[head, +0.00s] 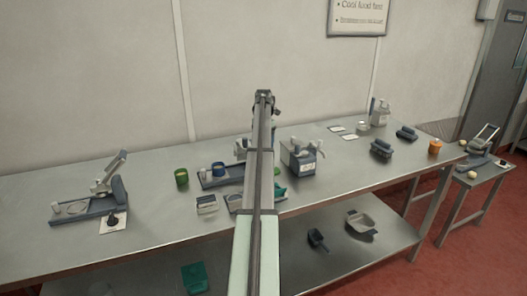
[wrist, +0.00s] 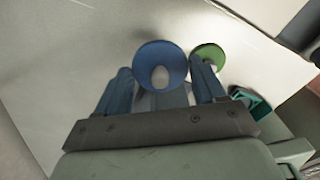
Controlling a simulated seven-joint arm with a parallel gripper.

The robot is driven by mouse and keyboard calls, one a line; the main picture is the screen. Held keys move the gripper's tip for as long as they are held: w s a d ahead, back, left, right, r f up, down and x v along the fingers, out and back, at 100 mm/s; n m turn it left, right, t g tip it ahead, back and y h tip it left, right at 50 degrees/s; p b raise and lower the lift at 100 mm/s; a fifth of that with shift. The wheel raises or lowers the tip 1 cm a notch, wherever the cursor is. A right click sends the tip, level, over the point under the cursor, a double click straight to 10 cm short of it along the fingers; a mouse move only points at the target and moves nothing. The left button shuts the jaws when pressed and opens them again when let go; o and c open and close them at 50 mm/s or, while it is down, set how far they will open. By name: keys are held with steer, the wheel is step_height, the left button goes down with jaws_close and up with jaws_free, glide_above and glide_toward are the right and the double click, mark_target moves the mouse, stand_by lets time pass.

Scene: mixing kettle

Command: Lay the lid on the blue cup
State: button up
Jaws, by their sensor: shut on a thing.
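I cannot see the lid resting on the cup. My arm hides most of the gripper in the head view.
A grey stand with a raised arm (head: 108,178) is at the left. A grey box (head: 301,158) stands right of my arm.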

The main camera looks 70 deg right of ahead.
steer(key=w+r+m, duration=0.1)
steer(key=r, duration=0.1)
steer(key=w+r+m, duration=0.1)
steer(key=r, duration=0.2)
steer(key=w+r+m, duration=0.1)
steer(key=r, duration=0.1)
steer(key=shift+w+d+r, duration=0.1)
steer(key=shift+d+r, duration=0.15)
steer(key=shift+d, duration=0.05)
steer(key=w+a+r, duration=0.2)
steer(key=w+a, duration=0.6)
steer(key=a, duration=0.6)
steer(key=shift+w+a+f+n, duration=0.2)
steer(key=shift+a+f+n, duration=0.3)
steer(key=shift+a+f, duration=0.85)
steer(key=shift+w+a+f+n, duration=0.15)
steer(key=shift+a+f+n, duration=0.4)
steer(key=shift+f, duration=1.35)
steer(key=shift+w+a+f+n, duration=0.2)
steer(key=shift+a+f+n, duration=0.25)
steer(key=shift+a+f, duration=0.9)
steer(key=shift+d+f, duration=0.3)
steer(key=shift+f, duration=0.55)
steer(key=o, duration=1.1)
